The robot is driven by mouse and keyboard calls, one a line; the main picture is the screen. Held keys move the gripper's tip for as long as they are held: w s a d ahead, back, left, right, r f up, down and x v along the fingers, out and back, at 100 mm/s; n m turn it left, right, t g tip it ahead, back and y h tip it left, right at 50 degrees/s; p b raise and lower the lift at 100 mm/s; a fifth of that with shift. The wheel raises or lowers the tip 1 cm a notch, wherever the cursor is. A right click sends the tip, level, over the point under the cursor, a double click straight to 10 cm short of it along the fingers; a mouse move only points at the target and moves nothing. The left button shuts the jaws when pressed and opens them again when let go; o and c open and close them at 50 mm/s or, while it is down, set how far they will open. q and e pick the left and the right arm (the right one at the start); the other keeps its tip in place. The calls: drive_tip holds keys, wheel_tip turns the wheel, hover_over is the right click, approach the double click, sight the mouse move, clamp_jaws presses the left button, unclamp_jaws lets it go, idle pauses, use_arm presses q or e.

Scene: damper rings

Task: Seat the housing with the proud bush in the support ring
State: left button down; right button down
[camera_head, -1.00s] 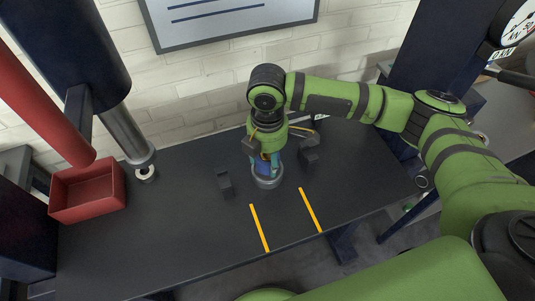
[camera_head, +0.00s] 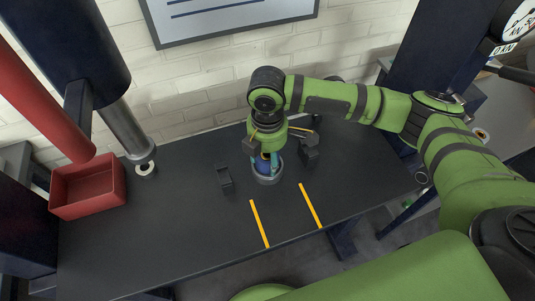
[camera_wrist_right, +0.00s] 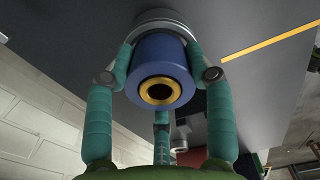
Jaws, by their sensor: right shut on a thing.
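The blue housing (camera_wrist_right: 157,58) shows a gold bush (camera_wrist_right: 159,91) around a dark bore in the right wrist view. It also shows between my fingers in the head view (camera_head: 263,162). My right gripper (camera_head: 267,167), with teal fingers, is shut on the housing from around its sides. The grey support ring (camera_head: 267,179) stands on the bench under the gripper. In the right wrist view the ring (camera_wrist_right: 155,20) lies just beyond the housing's far end. The fingers hide parts of the housing, and I cannot tell how deep it sits in the ring. My left gripper is not in view.
Black blocks stand left (camera_head: 224,179) and right (camera_head: 310,153) of the ring. A red bin (camera_head: 88,190) is at the bench's left, beside a press ram (camera_head: 124,130) above a pale ring (camera_head: 145,169). Yellow strips (camera_head: 259,223) mark the clear front bench (camera_head: 180,245).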

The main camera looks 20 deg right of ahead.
drive_tip(key=shift+f, duration=0.2)
idle(0.3)
drive_tip(key=shift+c, duration=1.8)
unclamp_jaws()
drive_tip(key=shift+f, duration=0.1)
wheel_tip(320, 180, up, 12)
clamp_jaws()
